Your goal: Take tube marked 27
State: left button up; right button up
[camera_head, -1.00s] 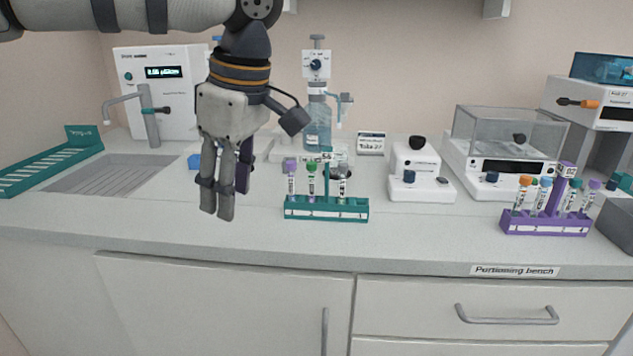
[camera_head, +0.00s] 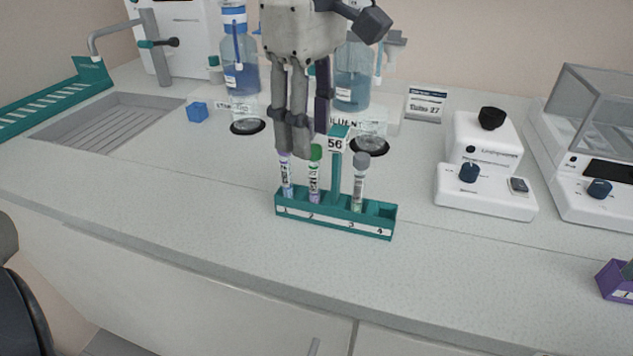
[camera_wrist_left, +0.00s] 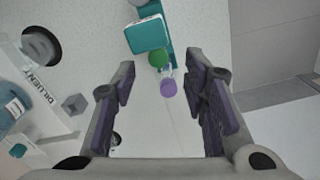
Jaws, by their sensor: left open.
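A teal rack (camera_head: 336,218) marked 56 stands on the bench. It holds a purple-capped tube (camera_head: 286,178) at its left end, a green-capped tube (camera_head: 315,175) beside it, and a grey-capped tube (camera_head: 359,182) right of the post. The tube numbers are too small to read. My left gripper (camera_head: 293,152) points down over the left end of the rack, open, hiding part of the purple cap. In the left wrist view, the purple cap (camera_wrist_left: 168,88) shows between the open fingers (camera_wrist_left: 165,98), with the green cap (camera_wrist_left: 158,58) just beyond. My right gripper is not in view.
A sign reading Tube 27 (camera_head: 427,104) stands behind. Diluent bottles (camera_head: 353,78) are close behind the gripper. A white device (camera_head: 485,165) stands right of the rack, and a purple rack (camera_head: 618,278) shows at the right edge. The bench in front is clear.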

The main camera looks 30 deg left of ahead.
aim_at(314, 147)
pick_arm(q)
jog(key=f, duration=0.4)
jog(key=shift+d+f, duration=0.35)
jog(key=shift+f, duration=0.05)
grip_shut()
